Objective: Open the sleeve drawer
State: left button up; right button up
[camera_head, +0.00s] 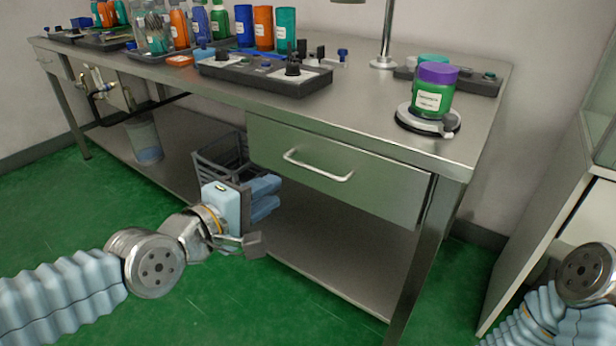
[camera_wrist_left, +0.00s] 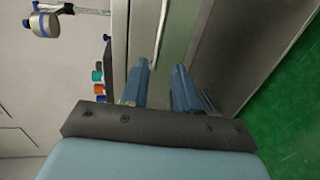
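The sleeve drawer (camera_head: 385,183) is under the right part of the steel table's top, and its front looks closed. Its pale bar handle (camera_head: 318,168) runs across the front. My left gripper (camera_head: 268,197) is left of and below the handle, apart from it. Its two blue fingers are spread with nothing visible between them. In the left wrist view the fingers (camera_wrist_left: 164,85) also stand apart, pointing toward the drawer front (camera_wrist_left: 143,30), with the handle (camera_wrist_left: 163,35) beyond their tips. My right arm shows at the lower right; its gripper is out of view.
The steel table (camera_head: 350,105) carries a green jar with a purple lid (camera_head: 434,90) on a round stand, a black fixture (camera_head: 265,75) and several bottles. A dark crate (camera_head: 222,155) sits on the lower shelf behind my left gripper. A white cabinet (camera_head: 545,235) stands at right.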

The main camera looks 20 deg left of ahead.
aim_at(311, 171)
pick_arm(q)
jog(key=p+x, duration=0.1)
jog(key=x, duration=1.2)
jog(key=shift+w+d+p, duration=0.1)
jog(key=shift+w+p, duration=0.25)
grip_shut()
